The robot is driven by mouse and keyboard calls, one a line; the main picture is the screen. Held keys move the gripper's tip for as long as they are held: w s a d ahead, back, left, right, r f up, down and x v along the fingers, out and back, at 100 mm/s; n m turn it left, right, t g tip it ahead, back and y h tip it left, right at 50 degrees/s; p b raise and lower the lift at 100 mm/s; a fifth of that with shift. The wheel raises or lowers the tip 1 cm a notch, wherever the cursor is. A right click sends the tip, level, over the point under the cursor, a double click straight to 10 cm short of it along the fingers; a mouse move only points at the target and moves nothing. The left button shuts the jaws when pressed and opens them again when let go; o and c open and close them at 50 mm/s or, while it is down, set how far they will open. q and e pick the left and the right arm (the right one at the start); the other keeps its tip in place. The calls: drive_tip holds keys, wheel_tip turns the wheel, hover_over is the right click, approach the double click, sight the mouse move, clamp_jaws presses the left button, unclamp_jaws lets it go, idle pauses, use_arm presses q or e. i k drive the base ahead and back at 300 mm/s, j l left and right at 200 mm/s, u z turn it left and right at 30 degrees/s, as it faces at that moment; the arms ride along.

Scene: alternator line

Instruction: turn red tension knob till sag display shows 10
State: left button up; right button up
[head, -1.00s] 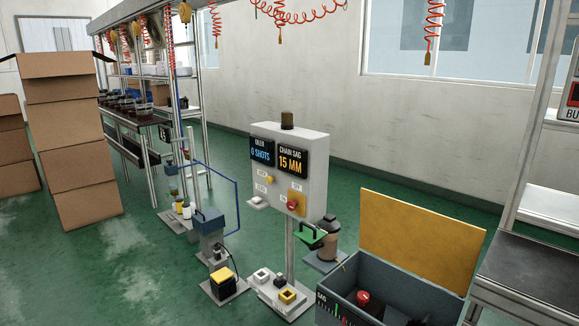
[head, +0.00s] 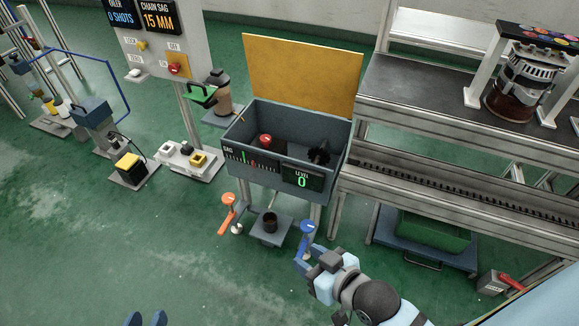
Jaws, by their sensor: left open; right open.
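The red knob (head: 265,140) sits inside the open grey box, behind its SAG scale (head: 250,159). Another red knob (head: 175,68) is on a yellow plate on the grey panel. The chain sag display (head: 158,18) reads 15 MM. My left gripper (head: 147,319) shows only as two dark blue fingertips at the bottom edge, apart and empty, far from the box. My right gripper (head: 309,257) is open in front of and below the box, close to the blue-topped lever (head: 308,227). Whether it touches the lever is unclear.
The box's yellow lid (head: 300,75) stands open behind it. A level display (head: 302,181) reads 0. An orange lever (head: 228,200) and a small dark cup (head: 270,222) are below the box. A conveyor bench (head: 430,95) borders the right. Green floor is clear at lower left.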

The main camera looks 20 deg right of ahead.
sight(265, 139)
drive_tip(key=i+j+z, duration=0.3)
drive_tip(key=i+j, duration=0.15)
drive_tip(key=j, duration=0.2)
drive_tip(key=i+j+z, duration=0.15)
drive_tip(key=j, duration=0.2)
drive_tip(key=i+j+z, duration=0.1)
drive_tip(key=j, duration=0.25)
drive_tip(key=i, duration=0.1)
